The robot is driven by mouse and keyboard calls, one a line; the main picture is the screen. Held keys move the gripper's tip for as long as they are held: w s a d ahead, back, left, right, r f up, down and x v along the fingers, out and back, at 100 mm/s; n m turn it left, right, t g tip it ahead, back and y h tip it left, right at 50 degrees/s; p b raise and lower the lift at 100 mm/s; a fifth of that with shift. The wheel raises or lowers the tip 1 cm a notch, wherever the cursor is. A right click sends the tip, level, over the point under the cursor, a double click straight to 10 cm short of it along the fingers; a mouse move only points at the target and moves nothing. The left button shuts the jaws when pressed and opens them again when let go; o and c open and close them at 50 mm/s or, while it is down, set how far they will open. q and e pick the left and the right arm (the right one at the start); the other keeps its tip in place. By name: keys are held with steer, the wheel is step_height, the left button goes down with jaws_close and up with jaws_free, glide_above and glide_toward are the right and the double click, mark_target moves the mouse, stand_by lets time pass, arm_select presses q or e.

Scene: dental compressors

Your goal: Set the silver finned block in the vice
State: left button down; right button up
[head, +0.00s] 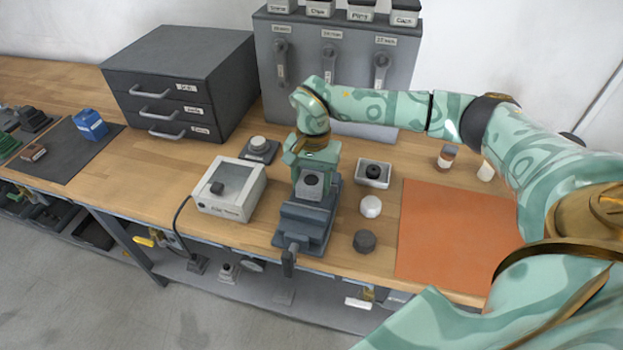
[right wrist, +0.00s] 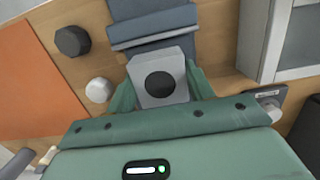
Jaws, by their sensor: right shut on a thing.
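The silver finned block (head: 310,187) is a light grey piece with a dark round opening, seen large in the right wrist view (right wrist: 146,96). My right gripper (head: 312,174) is shut on it, with a green finger on either side in the right wrist view (right wrist: 163,88). The blue-grey vice (head: 303,224) stands at the bench's front edge, its handle toward the front. The block is over the back part of the vice; I cannot tell whether it touches it. The gripper and block hide part of the vice. My left gripper is not in view.
A white box device (head: 229,189) stands left of the vice. A white knob (head: 371,206), a dark knob (head: 364,241) and a small white tray (head: 374,173) are to its right. An orange mat (head: 445,235) lies further right. Dark drawers (head: 180,80) stand behind.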

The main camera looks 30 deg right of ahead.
steer(key=shift+f+b, duration=0.6)
steer(key=shift+f, duration=0.95)
stand_by(0.7)
stand_by(0.7)
steer(key=o, duration=1.5)
steer(key=shift+o, duration=0.2)
steer(key=shift+r+p, duration=0.1)
steer(key=shift+p, duration=0.2)
step_height(320, 180, up, 7)
steer(key=p, duration=0.5)
steer(key=shift+p, duration=0.4)
